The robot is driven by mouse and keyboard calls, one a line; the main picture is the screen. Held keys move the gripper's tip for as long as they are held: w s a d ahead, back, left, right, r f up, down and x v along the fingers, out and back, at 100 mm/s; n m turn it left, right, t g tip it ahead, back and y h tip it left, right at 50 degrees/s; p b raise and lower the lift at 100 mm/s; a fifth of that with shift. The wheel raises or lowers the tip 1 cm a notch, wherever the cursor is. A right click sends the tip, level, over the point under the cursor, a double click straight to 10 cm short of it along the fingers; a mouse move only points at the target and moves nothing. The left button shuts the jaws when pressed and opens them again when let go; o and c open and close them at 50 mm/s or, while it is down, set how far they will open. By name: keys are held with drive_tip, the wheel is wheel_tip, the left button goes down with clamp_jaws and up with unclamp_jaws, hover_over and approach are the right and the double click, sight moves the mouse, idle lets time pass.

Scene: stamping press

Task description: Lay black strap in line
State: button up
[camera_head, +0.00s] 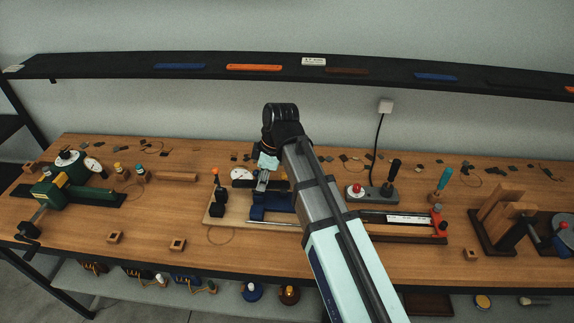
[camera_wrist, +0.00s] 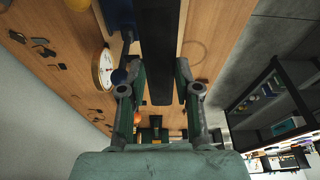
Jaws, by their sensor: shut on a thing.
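A long black strap (camera_wrist: 158,50) runs down the middle of the wrist view between the two green fingers of my gripper (camera_wrist: 155,80), which are shut on it. In the head view my gripper (camera_head: 262,178) is small and partly hidden by my arm, over a blue block (camera_head: 270,208) on a pale wooden board (camera_head: 243,218). A dark strip with a white label (camera_head: 408,218) lies along the fixture to the right of my arm, ending near a red clamp (camera_head: 438,222).
A green device (camera_head: 72,182) with dials stands at the left of the wooden bench. Wooden blocks (camera_head: 500,210) stand at right. Small dark pieces lie scattered along the back. The bench front-left is mostly clear.

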sight(246, 185)
drive_tip(key=shift+n, duration=0.5)
drive_tip(key=a, duration=0.1)
drive_tip(key=a+f, duration=0.1)
drive_tip(key=a, duration=0.1)
drive_tip(key=s+a+f, duration=0.1)
drive_tip(key=a, duration=0.1)
drive_tip(key=shift+f, duration=0.25)
drive_tip(key=shift+m, duration=0.8)
drive_tip(key=a+f, duration=0.1)
drive_tip(key=a+f+b, duration=0.1)
drive_tip(key=a, duration=0.2)
drive_tip(key=shift+w+f, duration=0.3)
drive_tip(key=shift+f, duration=0.1)
drive_tip(key=shift+d, duration=0.1)
drive_tip(key=shift+d+b+x, duration=0.2)
drive_tip(key=shift+b+x, duration=0.3)
drive_tip(key=shift+x, duration=0.35)
drive_tip(key=shift+d+b+x, duration=0.2)
drive_tip(key=shift+b+x, duration=0.3)
drive_tip(key=shift+x, duration=0.35)
drive_tip(key=shift+d+b+x, duration=0.15)
drive_tip(key=shift+b+x, duration=0.1)
drive_tip(key=shift+x, duration=0.4)
drive_tip(key=shift+d+b+x, duration=0.15)
drive_tip(key=shift+b+x, duration=0.05)
drive_tip(key=shift+x, duration=0.4)
drive_tip(key=o, duration=1.1)
drive_tip(key=shift+f, duration=0.1)
drive_tip(key=shift+c, duration=1.1)
